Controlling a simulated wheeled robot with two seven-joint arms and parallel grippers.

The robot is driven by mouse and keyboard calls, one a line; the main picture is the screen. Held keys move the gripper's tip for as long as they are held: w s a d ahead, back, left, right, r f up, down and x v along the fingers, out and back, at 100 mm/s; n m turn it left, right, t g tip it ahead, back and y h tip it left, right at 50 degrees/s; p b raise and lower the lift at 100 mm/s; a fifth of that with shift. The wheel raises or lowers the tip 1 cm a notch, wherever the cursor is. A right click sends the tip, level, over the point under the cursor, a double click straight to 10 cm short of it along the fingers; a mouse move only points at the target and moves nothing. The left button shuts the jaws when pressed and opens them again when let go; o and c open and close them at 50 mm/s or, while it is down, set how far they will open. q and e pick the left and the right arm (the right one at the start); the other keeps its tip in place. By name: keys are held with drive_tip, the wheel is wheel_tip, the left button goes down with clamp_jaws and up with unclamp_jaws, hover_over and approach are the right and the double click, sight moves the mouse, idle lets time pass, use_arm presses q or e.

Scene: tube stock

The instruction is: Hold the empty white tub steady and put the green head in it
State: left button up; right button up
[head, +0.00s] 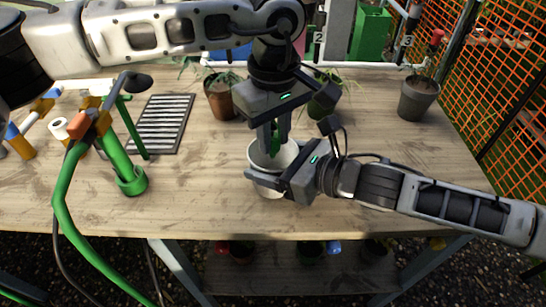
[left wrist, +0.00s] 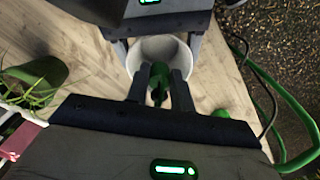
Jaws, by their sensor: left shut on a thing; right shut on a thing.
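The white tub (head: 257,157) stands on the wooden table near its front edge; it also shows in the left wrist view (left wrist: 146,47). My right gripper (head: 266,177) comes in from the right and is shut on the tub's wall. My left gripper (head: 274,138) points down from above the tub and is shut on the green head (left wrist: 158,77). In the left wrist view, the head is between the fingers and over the tub's mouth. In the head view, the head (head: 275,144) is mostly hidden by the fingers. I cannot tell whether it touches the tub's bottom.
Potted plants (head: 222,103) stand behind the tub, and another grey pot (head: 418,99) is at the back right. A slatted black grate (head: 161,124) lies left of centre. A green tube stand (head: 131,181) and hose (head: 62,200) are at the left.

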use_arm(q)
drive_tip(key=o, duration=1)
wheel_tip(320, 180, up, 12)
drive_tip(key=shift+f, duration=0.1)
use_arm(e)
drive_tip(key=o, duration=1.1)
drive_tip(key=shift+c, duration=0.2)
